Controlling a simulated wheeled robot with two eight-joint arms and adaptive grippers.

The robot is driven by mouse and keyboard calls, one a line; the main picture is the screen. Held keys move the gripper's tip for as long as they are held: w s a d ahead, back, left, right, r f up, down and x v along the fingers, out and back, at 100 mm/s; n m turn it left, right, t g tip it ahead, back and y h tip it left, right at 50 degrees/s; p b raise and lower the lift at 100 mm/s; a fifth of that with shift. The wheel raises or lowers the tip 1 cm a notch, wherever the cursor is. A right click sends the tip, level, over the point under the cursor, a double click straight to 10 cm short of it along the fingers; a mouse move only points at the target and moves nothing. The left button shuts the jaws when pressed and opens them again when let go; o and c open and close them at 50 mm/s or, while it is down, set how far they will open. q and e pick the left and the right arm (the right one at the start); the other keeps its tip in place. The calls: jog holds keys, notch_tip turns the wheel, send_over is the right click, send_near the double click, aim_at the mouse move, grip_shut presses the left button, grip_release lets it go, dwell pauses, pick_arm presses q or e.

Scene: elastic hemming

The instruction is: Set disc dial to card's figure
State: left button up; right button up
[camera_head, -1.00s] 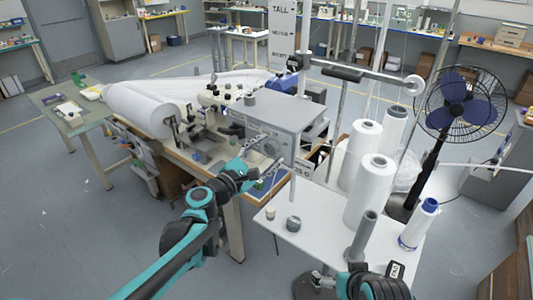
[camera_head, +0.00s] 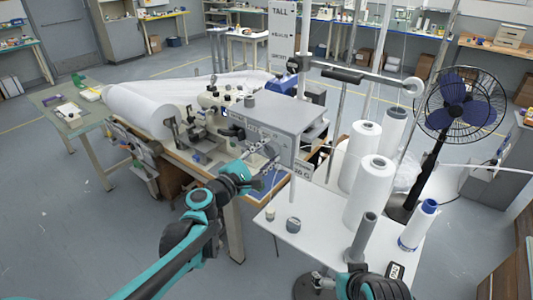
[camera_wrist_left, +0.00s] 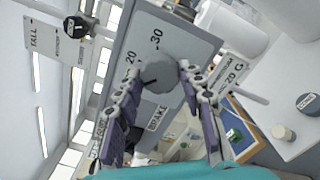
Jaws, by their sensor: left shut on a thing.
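The disc dial (camera_wrist_left: 158,74) is a grey round knob on the face of a grey box (camera_wrist_left: 122,40). A short dark mark on it points left, toward the lower left side of the printed 20. The figures 20 and 30 and the word BRAKE show around it. My left gripper (camera_wrist_left: 160,72) has a finger on each side of the disc and is shut on it; it also shows in the head view (camera_head: 267,155). The card (camera_wrist_left: 234,74) reads 20 G and hangs beside the box. My right gripper (camera_head: 322,281) is at the bottom, small and partly cut off.
A white table (camera_head: 322,238) right of the box holds two small cups and several white thread cones (camera_head: 370,190). A black fan (camera_head: 458,98) stands at the right. A white fabric roll (camera_head: 140,110) lies at the left. Open floor (camera_head: 70,220) is at the lower left.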

pick_arm(q)
jog(key=m, duration=0.4)
jog(key=shift+m, duration=0.3)
jog(key=shift+m+p, duration=0.35)
jog(key=shift+m, duration=1.95)
jog(key=o, duration=1.2)
jog(key=shift+c, duration=0.2)
jog(key=shift+a, duration=0.1)
jog(key=v, duration=1.2)
